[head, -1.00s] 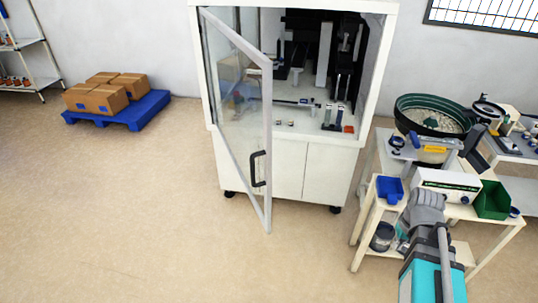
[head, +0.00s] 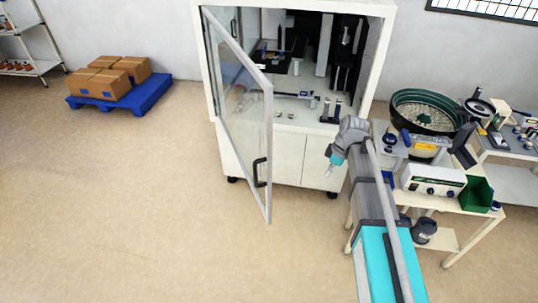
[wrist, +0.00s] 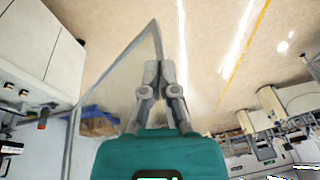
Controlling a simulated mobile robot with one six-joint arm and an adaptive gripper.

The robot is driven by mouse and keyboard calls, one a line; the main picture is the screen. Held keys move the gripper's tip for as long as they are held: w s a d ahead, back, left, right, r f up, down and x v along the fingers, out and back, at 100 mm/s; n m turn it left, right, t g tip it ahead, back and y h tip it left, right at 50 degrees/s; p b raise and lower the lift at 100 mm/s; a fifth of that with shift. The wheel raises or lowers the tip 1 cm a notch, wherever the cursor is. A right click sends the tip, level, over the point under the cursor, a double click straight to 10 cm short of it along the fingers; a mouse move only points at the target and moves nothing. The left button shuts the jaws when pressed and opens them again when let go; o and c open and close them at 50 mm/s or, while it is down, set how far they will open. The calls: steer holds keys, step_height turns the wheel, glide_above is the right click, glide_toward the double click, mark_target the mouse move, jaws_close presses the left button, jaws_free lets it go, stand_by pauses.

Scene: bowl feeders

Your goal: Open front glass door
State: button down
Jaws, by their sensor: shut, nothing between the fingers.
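The front glass door (head: 243,110) of the white cabinet stands swung outward, hinged at the left side of the opening. Its black handle (head: 259,172) is on the lower part of the free edge. My gripper (head: 328,173) is to the right of the door, in front of the cabinet's lower right side, apart from the handle. In the wrist view my gripper (wrist: 159,68) has its fingers together with nothing between them. The door's grey frame (wrist: 120,58) shows to the left of the fingers there. The handle cannot be made out in the wrist view.
The cabinet (head: 309,158) holds dark machinery behind the opening. A bench (head: 462,240) with a green bowl feeder (head: 395,112) and a white control box (head: 433,182) stands to the right. A blue pallet (head: 152,96) with boxes lies at the back left. The floor left of the door is clear.

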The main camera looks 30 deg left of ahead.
mark_target(267, 169)
steer(key=a+r+n+g+p, duration=0.1)
steer(key=a+r+n+p, duration=0.5)
steer(key=a, duration=0.8)
step_height(267, 169, up, 2)
steer(key=shift+a+r+n+y, duration=0.2)
steer(key=shift+n+y, duration=0.1)
steer(key=shift+n, duration=0.8)
steer(key=shift+f, duration=0.2)
steer(key=shift+s+a+f+b, duration=0.85)
steer(key=shift+s+f+b, duration=0.1)
steer(key=shift+f+b, duration=0.55)
steer(key=shift+s+a+f+b, duration=0.9)
steer(key=shift+f+b, duration=0.55)
steer(key=shift+b, duration=0.05)
steer(key=shift+s+a+f+b, duration=0.85)
steer(key=shift+s+f+b, duration=0.1)
steer(key=shift+f+b, duration=0.55)
